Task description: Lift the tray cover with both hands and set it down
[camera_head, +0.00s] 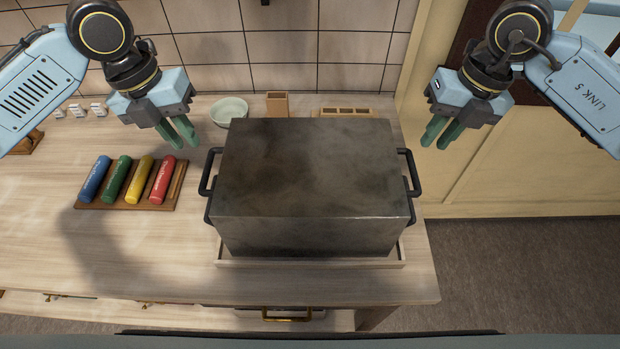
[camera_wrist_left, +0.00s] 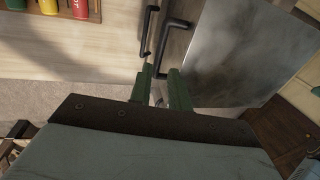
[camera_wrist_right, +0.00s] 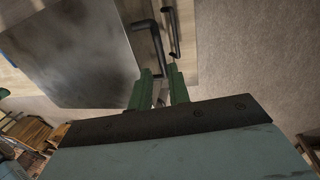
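The tray cover (camera_head: 310,170) is a large dark grey metal box with black handles on its left and right sides. It sits on a pale tray (camera_head: 310,263) on the counter. My left gripper (camera_head: 178,134) hangs above and left of the left handle (camera_head: 210,172), apart from it. My right gripper (camera_head: 438,134) hangs above and right of the right handle (camera_head: 411,172), also apart. Both grippers are empty, with a narrow gap between the green fingers. The left wrist view shows the left handle (camera_wrist_left: 173,38) beyond the fingertips; the right wrist view shows the right handle (camera_wrist_right: 152,42).
A wooden rack (camera_head: 118,204) with blue, green, yellow and red rollers lies left of the cover. A pale green bowl (camera_head: 229,109) and wooden boxes (camera_head: 277,103) stand behind it. The counter is clear at front left; its right edge lies close to the cover.

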